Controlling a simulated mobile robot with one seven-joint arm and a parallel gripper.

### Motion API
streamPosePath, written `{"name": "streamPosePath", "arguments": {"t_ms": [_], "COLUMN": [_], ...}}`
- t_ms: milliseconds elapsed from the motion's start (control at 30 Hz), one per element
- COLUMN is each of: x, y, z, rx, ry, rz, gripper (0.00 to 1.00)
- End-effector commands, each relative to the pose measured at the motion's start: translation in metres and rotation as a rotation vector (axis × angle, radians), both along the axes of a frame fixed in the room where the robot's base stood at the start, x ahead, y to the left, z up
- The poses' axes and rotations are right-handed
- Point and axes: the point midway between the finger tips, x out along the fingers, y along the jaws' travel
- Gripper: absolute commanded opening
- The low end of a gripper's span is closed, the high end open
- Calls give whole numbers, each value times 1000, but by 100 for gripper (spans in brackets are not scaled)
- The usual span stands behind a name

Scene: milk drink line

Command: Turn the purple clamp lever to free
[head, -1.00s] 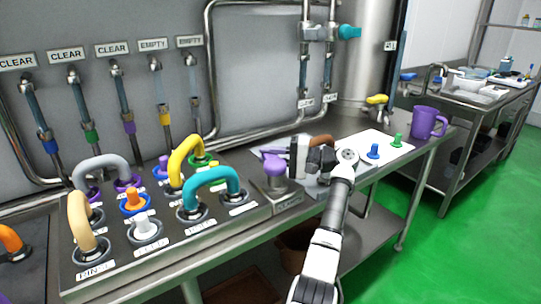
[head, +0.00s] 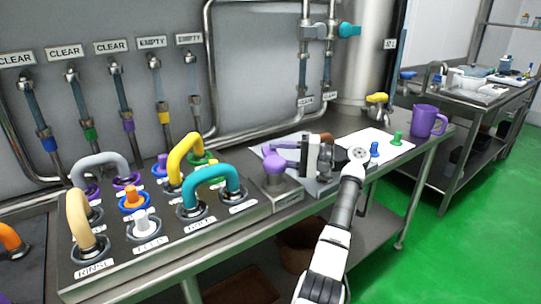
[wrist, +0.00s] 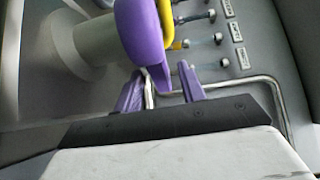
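The purple clamp lever (head: 273,164) stands on a small metal block at the right end of the control panel. In the wrist view it is the large purple piece (wrist: 140,38), tapering down toward my fingers. My gripper (head: 284,152) comes in from the right, just beside and behind the lever. Its two purple fingers are apart in the wrist view (wrist: 160,76), with the lever's narrow tip between them. I cannot tell whether either finger touches it. The lever's far side is partly hidden in the head view.
The panel carries a yellow handle (head: 184,152), a teal handle (head: 211,181) and several knobs to the left. Blue (head: 375,149) and green (head: 397,138) pegs stand on a white sheet to the right. A purple jug (head: 427,121) stands near the table's right end.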

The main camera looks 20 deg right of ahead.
Motion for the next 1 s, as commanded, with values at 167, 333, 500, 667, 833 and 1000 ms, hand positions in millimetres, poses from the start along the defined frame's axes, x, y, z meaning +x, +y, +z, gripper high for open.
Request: {"name": "streamPosePath", "arguments": {"t_ms": [167, 333, 500, 667, 833, 1000], "x": [-18, -34, -43, -46, -47, -47], "y": [-41, -73, -92, -97, -98, -98], "z": [-1, -1, 0, 0, 0, 0], "rx": [1, 1, 0, -1, -1, -1], "ry": [0, 0, 1, 0, 0, 0], "rz": [-3, -2, -1, 2, 2, -2], "gripper": [40, 40, 40, 40, 40, 28]}}
